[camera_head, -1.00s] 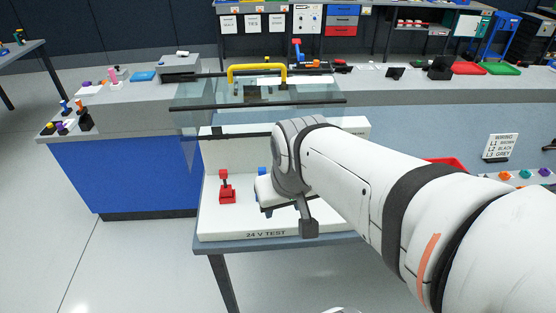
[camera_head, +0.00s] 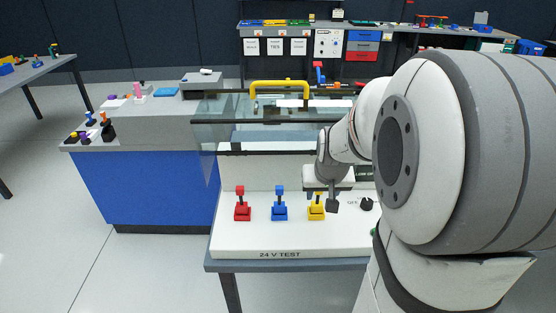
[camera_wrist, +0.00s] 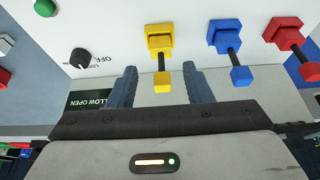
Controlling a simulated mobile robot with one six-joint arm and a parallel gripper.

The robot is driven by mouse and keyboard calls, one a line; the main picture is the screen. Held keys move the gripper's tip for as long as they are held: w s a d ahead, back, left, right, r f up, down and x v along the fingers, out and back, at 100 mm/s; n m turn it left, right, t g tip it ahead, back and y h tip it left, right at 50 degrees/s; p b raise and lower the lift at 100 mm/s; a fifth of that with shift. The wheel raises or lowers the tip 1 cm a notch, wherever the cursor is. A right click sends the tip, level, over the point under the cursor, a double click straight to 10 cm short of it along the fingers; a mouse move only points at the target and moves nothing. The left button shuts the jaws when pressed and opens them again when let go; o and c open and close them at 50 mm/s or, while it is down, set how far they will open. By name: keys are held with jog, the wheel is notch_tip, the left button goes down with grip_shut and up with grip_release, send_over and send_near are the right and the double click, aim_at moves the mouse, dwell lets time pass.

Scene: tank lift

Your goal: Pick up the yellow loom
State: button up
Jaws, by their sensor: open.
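The yellow loom (camera_head: 316,213) stands on the white 24 V TEST panel (camera_head: 285,240), to the right of a blue one (camera_head: 279,212) and a red one (camera_head: 242,212). My gripper (camera_head: 322,193) is at the yellow loom, partly covering its upper part. In the wrist view my open gripper (camera_wrist: 162,78) has one dark finger on each side of the yellow loom's end (camera_wrist: 162,80), with gaps on both sides. The yellow block (camera_wrist: 160,40) lies beyond the fingertips. I cannot tell the exact depth between fingers and loom.
A glass guard with a yellow handle (camera_head: 281,84) is above and behind the panel. A black knob (camera_head: 367,203) marked OFF sits right of the yellow loom. A blue-fronted bench (camera_head: 145,188) with small parts stands left. My arm hides the right side.

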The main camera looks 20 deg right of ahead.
aim_at(319, 193)
jog(key=shift+w+d+f+p, duration=0.15)
jog(key=shift+w+d+f, duration=0.05)
jog(key=shift+w+f, duration=0.55)
jog(key=shift+w+d+f+p, duration=0.2)
jog(key=shift+w+f, duration=0.4)
jog(key=shift+f, duration=0.2)
jog(key=shift+w+d+f+p, duration=0.1)
jog(key=shift+w+d+f, duration=0.1)
jog(key=shift+w+f, duration=0.55)
jog(key=shift+s, duration=0.1)
jog(key=shift+c, duration=0.4)
grip_shut()
